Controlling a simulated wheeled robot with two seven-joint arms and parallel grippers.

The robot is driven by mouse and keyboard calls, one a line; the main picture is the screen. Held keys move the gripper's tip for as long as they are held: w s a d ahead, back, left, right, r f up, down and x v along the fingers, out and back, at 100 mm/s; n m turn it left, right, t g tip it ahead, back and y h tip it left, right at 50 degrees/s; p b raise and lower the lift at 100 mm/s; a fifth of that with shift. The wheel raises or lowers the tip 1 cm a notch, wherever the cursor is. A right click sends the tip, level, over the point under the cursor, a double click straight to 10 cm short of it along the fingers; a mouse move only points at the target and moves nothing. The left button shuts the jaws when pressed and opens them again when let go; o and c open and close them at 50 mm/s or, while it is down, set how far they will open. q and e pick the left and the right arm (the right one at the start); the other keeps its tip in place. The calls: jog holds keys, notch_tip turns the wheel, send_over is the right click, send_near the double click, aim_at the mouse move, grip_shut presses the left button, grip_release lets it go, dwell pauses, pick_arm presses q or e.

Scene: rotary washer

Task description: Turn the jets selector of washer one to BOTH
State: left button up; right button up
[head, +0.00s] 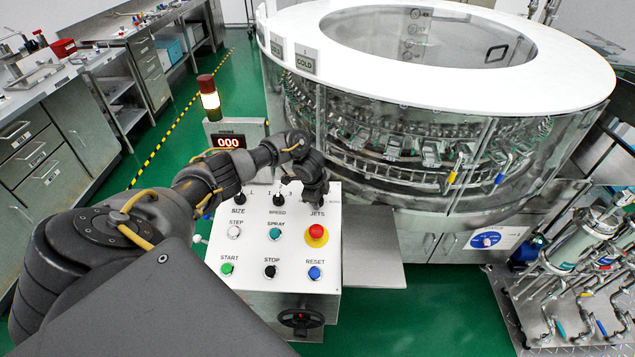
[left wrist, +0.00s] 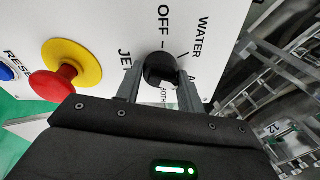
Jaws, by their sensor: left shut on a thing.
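The jets selector is a black knob (left wrist: 160,67) on the white control panel (head: 222,262), above the JETS label. In the left wrist view, OFF, WATER, a partly hidden label starting with A and BOTH stand around it. BOTH shows between my fingers. My left gripper (left wrist: 160,84) is shut on the knob, one finger on each side. In the head view my left gripper (head: 315,194) covers the knob. I cannot tell which label the knob's mark points to. My right gripper is out of view.
A red emergency button (head: 316,232) on a yellow base sits just below the selector. The SIZE knob (head: 239,197) and SPEED knob (head: 278,200) are to its left. The round washer (head: 430,75) stands behind. A counter reads 000 (head: 228,141).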

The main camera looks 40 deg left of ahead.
pick_arm(q)
jog(key=m, duration=0.1)
jog(key=m+b, duration=0.1)
jog(key=shift+s+f+m, duration=0.1)
jog(key=shift+f+m, duration=0.15)
jog(key=shift+m, duration=0.15)
jog(key=m+b, duration=0.2)
jog(key=m, duration=0.1)
jog(key=shift+m+g, duration=0.3)
jog(key=shift+g, duration=0.1)
jog(key=m+b, duration=0.1)
jog(key=m, duration=0.2)
jog(key=shift+b, duration=0.4)
jog(key=shift+m+g+b, duration=0.4)
jog(key=shift+m+b, duration=0.3)
jog(key=shift+m, duration=0.8)
jog(key=shift+r, duration=0.1)
jog(key=o, duration=1)
jog(key=shift+c, duration=0.2)
jog(key=shift+r, duration=0.1)
